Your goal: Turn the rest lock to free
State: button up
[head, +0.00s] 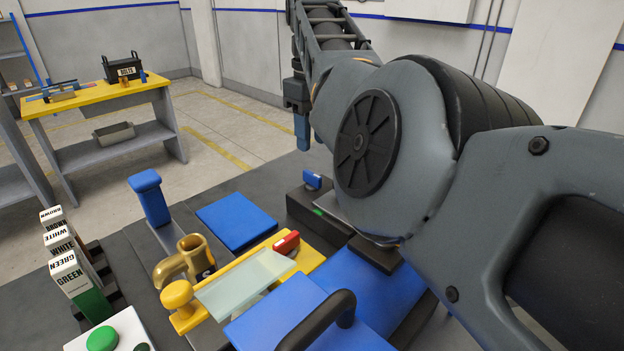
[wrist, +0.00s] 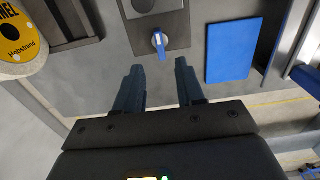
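A small blue turn knob (wrist: 160,44) with a white base sits on a grey plate in the wrist view, its handle pointing down the picture toward my gripper. I take it for the rest lock. A blue knob (head: 312,180) also shows on a dark box in the head view, with a green mark on the box's front. My gripper (wrist: 159,66) is open and empty, its fingers apart on either side of the knob's line and short of it. In the head view my gripper (head: 301,131) hangs above and beyond the box, partly hidden by my arm. No lock lettering is readable.
A flat blue pad (wrist: 233,50) lies right of the knob in the wrist view. A yellow round label (wrist: 20,42) is at upper left.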

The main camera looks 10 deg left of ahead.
aim_at(312, 173)
jog(key=shift+f, duration=4)
grip_shut()
